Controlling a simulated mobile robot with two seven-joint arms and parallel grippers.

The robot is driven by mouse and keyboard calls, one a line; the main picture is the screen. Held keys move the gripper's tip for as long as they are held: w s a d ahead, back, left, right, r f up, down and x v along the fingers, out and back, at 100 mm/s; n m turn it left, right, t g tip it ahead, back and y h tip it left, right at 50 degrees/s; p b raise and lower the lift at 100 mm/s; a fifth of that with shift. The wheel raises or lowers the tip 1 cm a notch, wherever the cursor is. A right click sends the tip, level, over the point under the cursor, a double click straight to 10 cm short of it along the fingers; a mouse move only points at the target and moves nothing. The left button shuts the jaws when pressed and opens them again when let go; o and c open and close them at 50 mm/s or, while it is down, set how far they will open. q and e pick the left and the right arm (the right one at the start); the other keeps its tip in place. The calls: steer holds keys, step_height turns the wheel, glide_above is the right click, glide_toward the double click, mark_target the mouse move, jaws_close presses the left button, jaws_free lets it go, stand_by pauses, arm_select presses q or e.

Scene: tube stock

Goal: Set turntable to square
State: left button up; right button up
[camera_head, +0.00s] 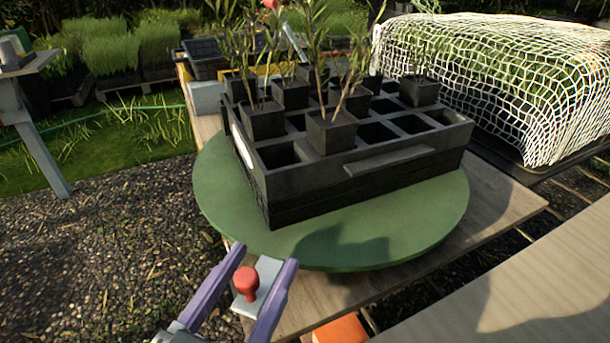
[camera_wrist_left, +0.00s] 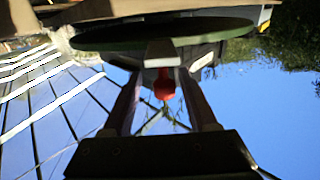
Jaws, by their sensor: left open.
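The green round turntable (camera_head: 425,215) lies on a wooden table and carries a black tray (camera_head: 320,190) with square compartments. Several black pots with leafy plants (camera_head: 332,132) stand in the tray; other compartments are empty. A red knob (camera_head: 246,281) sits on a grey plate at the turntable's near edge. My left gripper (camera_head: 265,254) is open, its two purple fingers on either side of the knob and plate. I cannot tell whether they touch. In the left wrist view, the red knob (camera_wrist_left: 164,84) shows between the fingers, beside the turntable's rim (camera_wrist_left: 165,33). My right gripper is not in view.
A white net (camera_head: 500,75) covers plants on a dark bench at the right. A pale wooden surface (camera_head: 530,290) fills the lower right. An orange block (camera_head: 340,330) shows at the bottom edge. A small table (camera_head: 30,65) stands at the left over gravel and grass.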

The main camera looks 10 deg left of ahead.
arm_select(q)
steer(key=s, duration=0.5)
steer(key=s+a, duration=0.1)
steer(key=s, duration=0.1)
steer(key=shift+s, duration=0.35)
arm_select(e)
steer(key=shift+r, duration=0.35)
arm_select(q)
steer(key=shift+p, duration=0.3)
steer(key=a+r+g+y+p, duration=0.1)
steer(key=a+r+g+p, duration=0.1)
steer(key=r+g+p, duration=0.45)
steer(key=a+r+g+p, duration=0.3)
steer(key=r+p, duration=0.5)
steer(key=p, duration=0.3)
steer(key=s+a+r+g+y+p, duration=0.1)
steer(key=s+a+r+g+p, duration=0.2)
steer(key=s+r+g+p, duration=0.5)
step_height(320, 180, up, 39)
steer(key=w+t+p, duration=0.1)
steer(key=t+p, duration=0.2)
steer(key=p, duration=3.2)
steer(key=shift+d, duration=0.25)
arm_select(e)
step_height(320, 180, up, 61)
arm_select(q)
steer(key=shift+w+f, duration=0.1)
steer(key=shift+f, duration=0.05)
